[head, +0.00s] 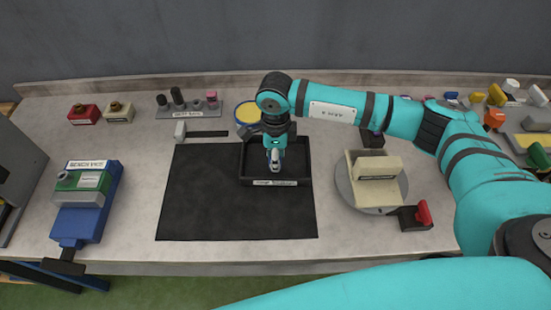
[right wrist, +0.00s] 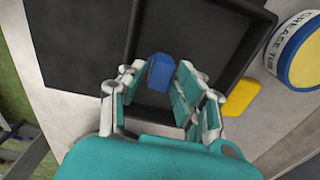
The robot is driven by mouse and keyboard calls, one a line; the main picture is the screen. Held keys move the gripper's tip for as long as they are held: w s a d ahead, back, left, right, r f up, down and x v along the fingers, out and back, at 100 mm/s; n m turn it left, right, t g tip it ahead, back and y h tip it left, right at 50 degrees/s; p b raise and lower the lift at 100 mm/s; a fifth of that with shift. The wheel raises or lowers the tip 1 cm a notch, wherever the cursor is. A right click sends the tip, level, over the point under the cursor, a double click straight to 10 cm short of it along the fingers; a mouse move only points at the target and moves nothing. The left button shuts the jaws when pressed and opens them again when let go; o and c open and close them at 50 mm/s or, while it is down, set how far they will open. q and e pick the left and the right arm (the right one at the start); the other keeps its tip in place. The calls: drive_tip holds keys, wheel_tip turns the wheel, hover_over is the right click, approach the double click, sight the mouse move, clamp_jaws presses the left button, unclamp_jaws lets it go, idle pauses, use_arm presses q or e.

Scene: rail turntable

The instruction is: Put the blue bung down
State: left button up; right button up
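The blue bung (right wrist: 160,72) shows in the right wrist view between the fingertips of my right gripper (right wrist: 162,82). The fingers sit close against it on both sides, and the gripper looks shut on it. The bung is over or in the black tray (right wrist: 205,25); whether it touches the tray floor I cannot tell. In the head view my right gripper (head: 274,160) points down into the tray (head: 300,160), and the bung is not clearly seen there. My left gripper is not in view.
The tray stands on a dark mat (head: 200,195) with free room at left. A grease tub (head: 248,113) is behind it, with a yellow piece (right wrist: 240,97) nearby. A round turntable (head: 350,190) is at right, a blue vise (head: 82,218) at left.

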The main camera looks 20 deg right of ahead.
wheel_tip(320, 180, up, 11)
drive_tip(key=b, duration=0.2)
